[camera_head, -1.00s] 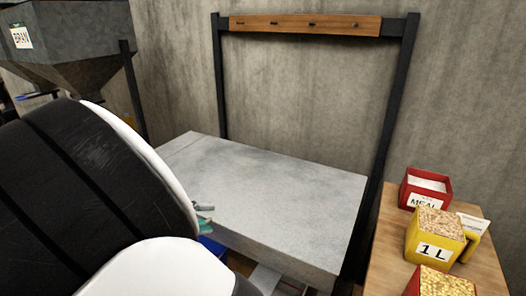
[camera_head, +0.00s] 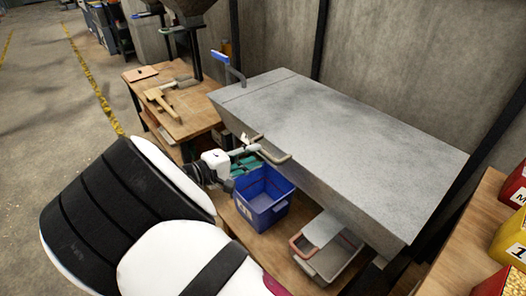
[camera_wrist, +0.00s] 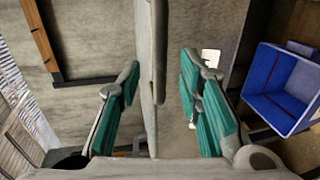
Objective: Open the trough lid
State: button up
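The trough (camera_head: 330,195) is a long grey metal box, and its flat grey lid (camera_head: 340,115) lies shut on top. A bar handle (camera_head: 272,158) stands out from its front side, toward the left. My gripper (camera_head: 250,152) is at the left end of this handle, low beside the front edge. In the wrist view my gripper (camera_wrist: 162,80) is open, its teal-padded fingers wide apart. A long grey bar or edge runs between them with gaps on both sides; I cannot tell whether it is the handle or the lid's rim.
A blue bin (camera_head: 263,197) and a grey container with a reddish handle (camera_head: 325,250) stand below the trough's front. A wooden bench (camera_head: 190,115) with tools is at the left. A blue-gripped lever (camera_head: 222,58) rises at the trough's far left corner. Red and yellow boxes (camera_head: 510,240) stand at the right.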

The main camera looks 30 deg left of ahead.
aim_at(261, 153)
jog(key=shift+x, duration=2.35)
grip_shut()
